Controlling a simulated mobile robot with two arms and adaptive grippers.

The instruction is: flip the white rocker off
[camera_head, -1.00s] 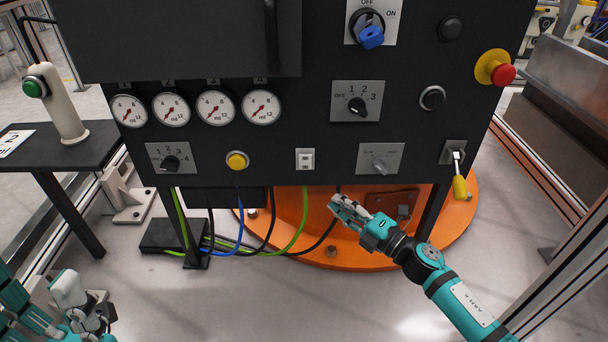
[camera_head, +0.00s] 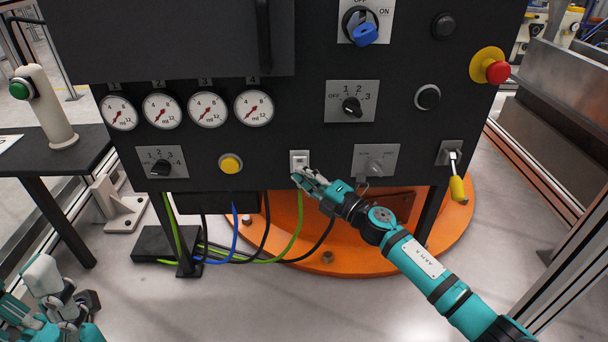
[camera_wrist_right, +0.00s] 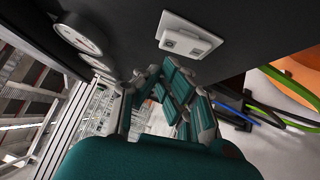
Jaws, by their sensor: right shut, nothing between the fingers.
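The white rocker (camera_head: 299,158) is on a small white plate low on the dark panel, right of the yellow button. My right gripper (camera_head: 297,176) is shut and empty, with its fingertips at the lower edge of the plate in the head view, partly covering it. In the right wrist view the rocker's plate (camera_wrist_right: 188,38) is above the closed fingers (camera_wrist_right: 170,80). I cannot tell whether the fingertips touch it, nor the rocker's position. My left gripper (camera_head: 62,300) is at the lower left, away from the panel; its fingers are not clear.
A yellow button (camera_head: 230,164) is left of the rocker, and a grey knob (camera_head: 376,164) is to its right. A yellow-handled lever (camera_head: 456,186) sticks out at the panel's right. Cables (camera_head: 262,230) hang below the panel.

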